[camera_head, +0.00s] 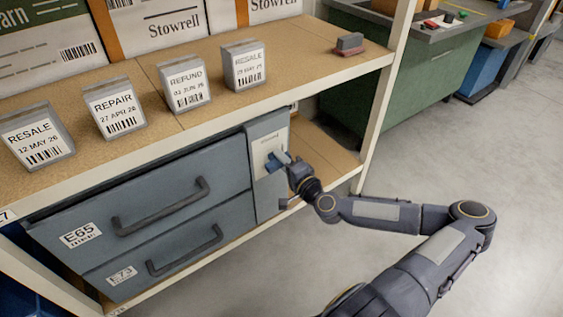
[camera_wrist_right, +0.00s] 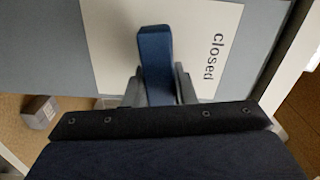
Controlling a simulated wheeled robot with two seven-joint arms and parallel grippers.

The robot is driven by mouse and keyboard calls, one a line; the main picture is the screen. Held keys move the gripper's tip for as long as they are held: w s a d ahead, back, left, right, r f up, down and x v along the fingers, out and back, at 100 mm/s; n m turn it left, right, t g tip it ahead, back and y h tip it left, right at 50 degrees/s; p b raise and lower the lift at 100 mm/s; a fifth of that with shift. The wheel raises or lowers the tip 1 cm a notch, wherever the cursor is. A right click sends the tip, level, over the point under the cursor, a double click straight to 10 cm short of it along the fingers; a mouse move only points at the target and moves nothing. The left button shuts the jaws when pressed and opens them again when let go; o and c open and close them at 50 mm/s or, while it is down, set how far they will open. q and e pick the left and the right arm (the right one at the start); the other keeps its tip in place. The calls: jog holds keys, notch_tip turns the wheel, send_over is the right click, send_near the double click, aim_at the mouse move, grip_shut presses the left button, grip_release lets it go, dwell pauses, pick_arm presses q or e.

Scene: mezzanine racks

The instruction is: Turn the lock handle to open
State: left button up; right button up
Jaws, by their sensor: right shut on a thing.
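The lock handle is a blue lever (camera_wrist_right: 154,62) on a white plate (camera_wrist_right: 110,35) marked "closed" in the right wrist view. In the head view the lever (camera_head: 275,162) shows small on the narrow grey panel (camera_head: 265,140) at the right of the drawers. My right gripper (camera_wrist_right: 158,88) is shut on the blue lever, with one finger on each side of it. In the head view the right gripper (camera_head: 287,165) reaches the panel from the right and partly hides the lever and plate. My left gripper is not in view.
Two grey drawers, E65 (camera_head: 150,190) and E73 (camera_head: 185,250), with dark bar handles sit left of the panel under the shelf (camera_head: 200,75). Several labelled boxes stand on the shelf. A pale shelf post (camera_head: 385,95) rises right of my gripper. The floor at right is clear.

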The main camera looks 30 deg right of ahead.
jog(key=shift+f+m, duration=0.15)
jog(key=shift+m, duration=0.85)
jog(key=o, duration=1)
jog(key=s, duration=0.7)
jog(key=shift+s+d, duration=0.35)
jog(key=shift+s, duration=0.05)
